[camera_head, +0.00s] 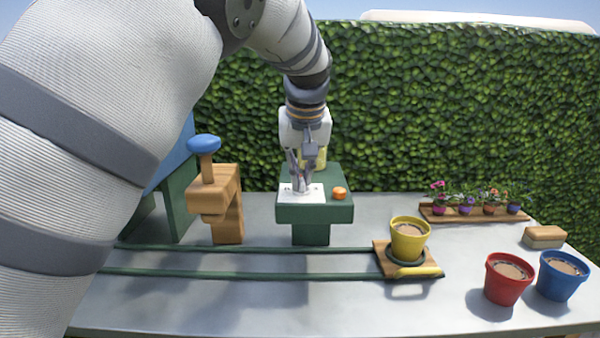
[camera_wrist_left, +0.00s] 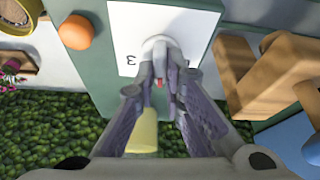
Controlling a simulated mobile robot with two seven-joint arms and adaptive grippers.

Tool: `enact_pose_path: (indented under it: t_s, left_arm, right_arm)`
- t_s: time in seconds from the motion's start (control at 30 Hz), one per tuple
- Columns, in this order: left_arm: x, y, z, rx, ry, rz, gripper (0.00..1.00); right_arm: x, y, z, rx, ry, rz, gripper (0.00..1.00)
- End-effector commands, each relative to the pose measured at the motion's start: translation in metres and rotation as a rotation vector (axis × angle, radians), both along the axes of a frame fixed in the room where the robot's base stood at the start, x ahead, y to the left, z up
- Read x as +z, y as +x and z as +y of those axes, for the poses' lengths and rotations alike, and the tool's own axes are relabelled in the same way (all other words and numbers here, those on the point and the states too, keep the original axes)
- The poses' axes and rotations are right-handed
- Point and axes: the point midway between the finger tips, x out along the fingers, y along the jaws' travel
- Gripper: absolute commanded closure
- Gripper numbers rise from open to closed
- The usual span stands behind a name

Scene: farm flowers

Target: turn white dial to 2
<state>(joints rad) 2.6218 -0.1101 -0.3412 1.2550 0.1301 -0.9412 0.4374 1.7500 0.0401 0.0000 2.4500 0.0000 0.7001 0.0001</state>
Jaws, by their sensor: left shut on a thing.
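A small red mark shows between the fingers. One numeral, a 3, shows on the plate left of the dial in the wrist view; other markings are hidden or too small to read. In the head view the gripper (camera_head: 301,186) points down onto the white plate (camera_head: 315,196) and hides the dial. My right gripper is not in view.
An orange knob (camera_head: 339,193) is right of the plate; a yellow cylinder (camera_head: 321,158) stands behind. A wooden stand (camera_head: 228,205) with a blue-topped plunger is left. Rails lead to a yellow pot (camera_head: 408,243). Red (camera_head: 507,283) and blue (camera_head: 561,280) pots stand right.

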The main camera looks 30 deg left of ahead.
Motion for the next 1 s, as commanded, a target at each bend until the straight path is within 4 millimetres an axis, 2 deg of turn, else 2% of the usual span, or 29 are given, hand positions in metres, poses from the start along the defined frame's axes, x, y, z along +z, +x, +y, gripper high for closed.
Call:
enact_pose_path:
  t_s: [0.5, 1.0]
  left_arm:
    - [-0.0006, -0.0001, 0.0006, -0.357, -0.003, 0.000, 1.00]
    - [-0.0008, -0.0002, 0.0006, -0.460, 0.000, 0.002, 1.00]
  right_arm:
    - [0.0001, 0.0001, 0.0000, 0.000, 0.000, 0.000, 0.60]
    - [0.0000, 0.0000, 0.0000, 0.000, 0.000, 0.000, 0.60]
